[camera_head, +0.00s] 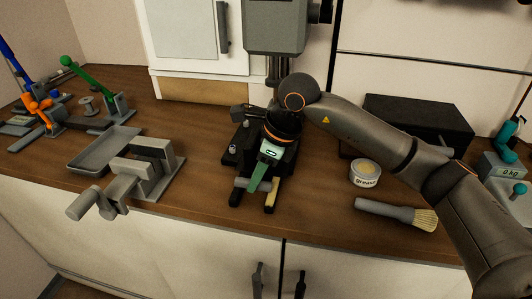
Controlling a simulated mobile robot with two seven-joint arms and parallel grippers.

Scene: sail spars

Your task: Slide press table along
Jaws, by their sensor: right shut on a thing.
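The press (275,25) stands at the back centre, with its grey head above and a column below. Its dark press table (233,160) sits low on the wooden worktop, partly hidden by my right gripper and wrist. My right gripper (254,198) comes in from the right and points down toward the front edge of the worktop. It is shut on a short grey bar at the front of the press table, which shows between its fingers. The exact contact is hard to make out. My left gripper is not in view.
A grey vise (150,165) and shallow tray (100,150) are to the left, with a green-handled tool (90,80) behind. A grease tin (365,173) and brush (395,214) lie to the right, before a black box (415,120).

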